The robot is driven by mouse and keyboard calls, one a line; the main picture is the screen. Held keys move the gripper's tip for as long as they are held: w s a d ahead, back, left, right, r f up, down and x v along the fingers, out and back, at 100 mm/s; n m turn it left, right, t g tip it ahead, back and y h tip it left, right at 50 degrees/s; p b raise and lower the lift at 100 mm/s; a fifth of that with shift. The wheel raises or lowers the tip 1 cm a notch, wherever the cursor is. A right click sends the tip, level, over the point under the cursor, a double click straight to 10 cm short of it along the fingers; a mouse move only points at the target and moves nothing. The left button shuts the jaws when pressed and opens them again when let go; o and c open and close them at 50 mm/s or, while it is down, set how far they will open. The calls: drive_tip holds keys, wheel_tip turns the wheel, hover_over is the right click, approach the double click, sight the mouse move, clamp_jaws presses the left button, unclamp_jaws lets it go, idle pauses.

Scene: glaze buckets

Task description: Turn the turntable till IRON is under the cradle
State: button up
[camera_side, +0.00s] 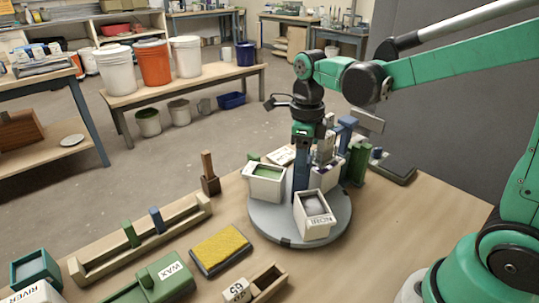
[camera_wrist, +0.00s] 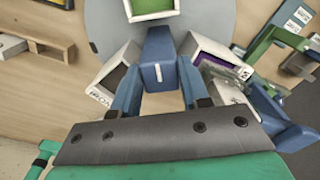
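The round grey turntable (camera_side: 270,222) stands on the table and carries white square buckets. The IRON bucket (camera_side: 314,228), label upside down, is at its front right; in the wrist view IRON (camera_wrist: 103,94) is at lower left. A green-filled bucket (camera_side: 265,188) is at the left, and a purple-filled one (camera_wrist: 205,55) shows in the wrist view. My gripper (camera_wrist: 157,80) reaches down at the middle, its blue fingers against both sides of a blue block (camera_wrist: 156,55), apparently shut on it. I cannot tell which part is the cradle; a blue and green stand (camera_side: 357,163) rises behind right.
A wooden rack (camera_side: 150,238), a yellow pad (camera_side: 221,250), a green WAX block (camera_side: 165,277) and a small wooden box (camera_side: 268,281) lie to the left and front. A dark post (camera_side: 209,178) stands left of the turntable. A dark tray (camera_side: 397,170) lies right.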

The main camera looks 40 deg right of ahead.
clamp_jaws()
drive_tip(key=n, duration=0.6)
drive_tip(key=shift+n, duration=1)
drive_tip(key=n, duration=0.8)
